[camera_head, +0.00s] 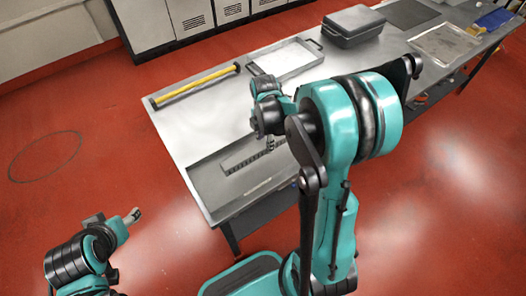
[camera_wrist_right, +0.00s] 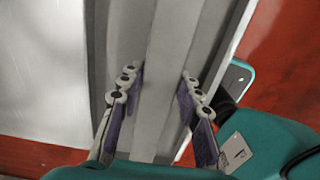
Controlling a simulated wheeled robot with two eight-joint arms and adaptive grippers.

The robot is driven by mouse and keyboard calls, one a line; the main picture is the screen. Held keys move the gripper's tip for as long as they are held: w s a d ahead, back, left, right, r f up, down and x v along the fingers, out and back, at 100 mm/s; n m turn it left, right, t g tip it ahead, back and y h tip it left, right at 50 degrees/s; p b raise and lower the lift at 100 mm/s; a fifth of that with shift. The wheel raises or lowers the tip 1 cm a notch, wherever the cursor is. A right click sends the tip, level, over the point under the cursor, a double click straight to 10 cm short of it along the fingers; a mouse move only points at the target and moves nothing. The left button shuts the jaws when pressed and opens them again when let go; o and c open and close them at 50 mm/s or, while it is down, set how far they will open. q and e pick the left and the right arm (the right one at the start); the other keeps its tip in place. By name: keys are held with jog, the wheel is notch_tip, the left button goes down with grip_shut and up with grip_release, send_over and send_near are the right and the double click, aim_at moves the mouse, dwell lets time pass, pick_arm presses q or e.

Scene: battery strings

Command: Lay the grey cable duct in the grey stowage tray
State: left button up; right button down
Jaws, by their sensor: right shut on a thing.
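The grey cable duct (camera_head: 240,161) is a slotted strip in the head view, over the grey stowage tray (camera_head: 205,192) at the table's near end. In the right wrist view the duct (camera_wrist_right: 170,60) runs lengthwise between the tray's long walls (camera_wrist_right: 228,45). My right gripper (camera_head: 269,144) is shut on the duct, one padded finger on each side, as the right wrist view shows (camera_wrist_right: 160,92). Whether the duct touches the tray floor cannot be told. My arm hides its far end. My left gripper (camera_head: 132,216) is off the table, empty; its jaw opening is unclear.
A yellow-topped bar (camera_head: 198,84) lies along the table's left edge. A white tray (camera_head: 287,58), a dark lidded case (camera_head: 352,27) and a clear-looking shallow tray (camera_head: 442,44) stand farther back. The table surface (camera_head: 205,120) left of my right arm is clear.

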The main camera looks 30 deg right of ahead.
aim_at(263, 148)
jog(key=shift+w+a+f, duration=0.2)
jog(key=shift+w+f, duration=0.2)
jog(key=shift+f, duration=0.05)
notch_tip(263, 148, down, 4)
jog(key=shift+r+b, duration=0.1)
jog(key=shift+b, duration=0.95)
jog(key=shift+r, duration=0.1)
jog(key=c, duration=1.5)
grip_release()
jog(key=shift+f, duration=0.2)
jog(key=o, duration=0.4)
jog(key=shift+o, duration=0.2)
jog(key=shift+r, duration=0.2)
